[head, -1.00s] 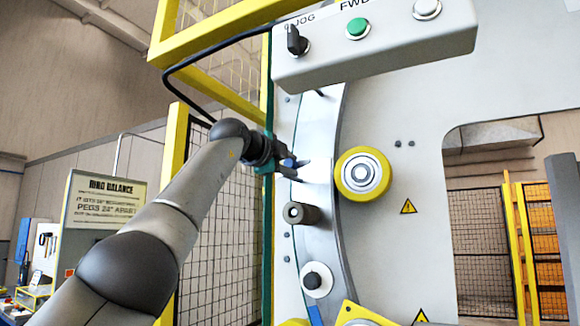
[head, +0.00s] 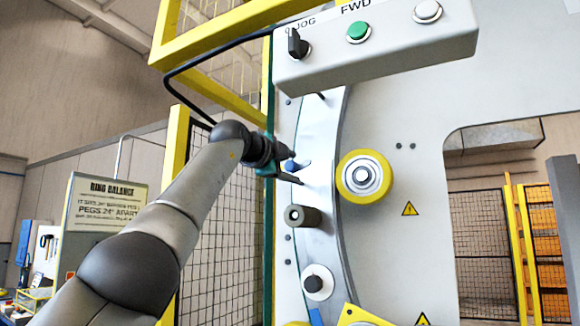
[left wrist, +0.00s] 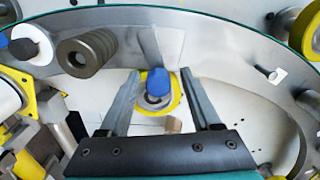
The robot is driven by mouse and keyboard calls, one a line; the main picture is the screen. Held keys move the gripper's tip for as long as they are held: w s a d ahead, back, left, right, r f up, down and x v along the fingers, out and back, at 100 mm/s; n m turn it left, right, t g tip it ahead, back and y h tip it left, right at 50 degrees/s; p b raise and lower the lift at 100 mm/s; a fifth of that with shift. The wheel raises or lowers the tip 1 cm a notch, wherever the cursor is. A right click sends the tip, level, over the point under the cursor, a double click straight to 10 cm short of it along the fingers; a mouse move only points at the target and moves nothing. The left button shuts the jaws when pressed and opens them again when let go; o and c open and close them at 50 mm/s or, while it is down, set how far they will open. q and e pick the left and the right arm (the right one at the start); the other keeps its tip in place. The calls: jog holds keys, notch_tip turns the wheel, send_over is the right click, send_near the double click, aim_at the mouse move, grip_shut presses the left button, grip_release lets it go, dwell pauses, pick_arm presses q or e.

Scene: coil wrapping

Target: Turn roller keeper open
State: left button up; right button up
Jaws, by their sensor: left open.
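A blue keeper knob (left wrist: 158,82) stands on a round yellow-rimmed base (left wrist: 157,104) on the machine face in the left wrist view. My left gripper (left wrist: 160,90) is open, with one finger on each side of the knob in that picture. I cannot tell whether either finger touches it. In the head view my left gripper (head: 301,172) is in front of the curved metal ring, and a bit of blue (head: 289,164) shows by its fingers. The rest of the knob is hidden there. My right gripper is not in view.
A yellow-rimmed roller (head: 363,175) stands right of my left gripper. A grey peg (head: 302,215) and a black knob (head: 317,284) are below it. A control box (head: 385,45) hangs above. A yellow-framed mesh fence (head: 222,220) stands behind my left arm.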

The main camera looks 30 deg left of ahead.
pick_arm(q)
jog(key=shift+s+f+b, duration=0.15)
jog(key=shift+s+b, duration=0.6)
jog(key=shift+b, duration=0.1)
jog(key=s+b, duration=0.7)
jog(key=s, duration=0.6)
jog(key=shift+s+b, duration=0.3)
jog(key=shift+s, duration=0.1)
